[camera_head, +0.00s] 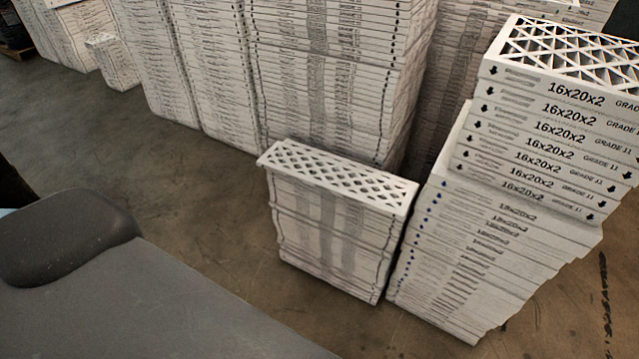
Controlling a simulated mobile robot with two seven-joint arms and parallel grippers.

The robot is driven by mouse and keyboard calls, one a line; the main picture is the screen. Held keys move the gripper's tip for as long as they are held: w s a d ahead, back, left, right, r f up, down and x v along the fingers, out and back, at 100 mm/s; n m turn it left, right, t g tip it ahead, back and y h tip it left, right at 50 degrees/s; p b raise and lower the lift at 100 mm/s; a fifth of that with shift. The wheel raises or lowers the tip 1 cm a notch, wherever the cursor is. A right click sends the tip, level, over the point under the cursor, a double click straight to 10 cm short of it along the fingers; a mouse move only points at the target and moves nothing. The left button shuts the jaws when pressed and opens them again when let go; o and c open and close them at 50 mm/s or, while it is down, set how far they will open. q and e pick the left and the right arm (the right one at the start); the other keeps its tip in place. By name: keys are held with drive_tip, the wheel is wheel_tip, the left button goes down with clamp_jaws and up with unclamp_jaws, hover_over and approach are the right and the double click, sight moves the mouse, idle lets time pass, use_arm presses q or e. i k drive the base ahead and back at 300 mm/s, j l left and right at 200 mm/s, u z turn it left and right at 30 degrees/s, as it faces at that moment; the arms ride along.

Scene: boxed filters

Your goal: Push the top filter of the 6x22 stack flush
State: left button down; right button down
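A short, narrow stack of white filters (330,238) stands on the floor near the middle. No 6x22 label is readable on it, so I cannot confirm that it is the named stack. Its top filter (338,176) has a diamond-lattice face and lies flat. The left end of this top filter juts out past the filters below. Neither of my grippers is in view, and nothing touches the stack.
Tall filter stacks (330,70) fill the back. Bare concrete floor (190,190) lies open to the left.

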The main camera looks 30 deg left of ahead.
sight(389, 197)
drive_tip(key=i+j, duration=0.2)
drive_tip(key=j, duration=0.15)
drive_tip(key=i+j, duration=0.15)
drive_tip(key=j, duration=0.2)
drive_tip(key=i+j, duration=0.2)
drive_tip(key=j, duration=0.15)
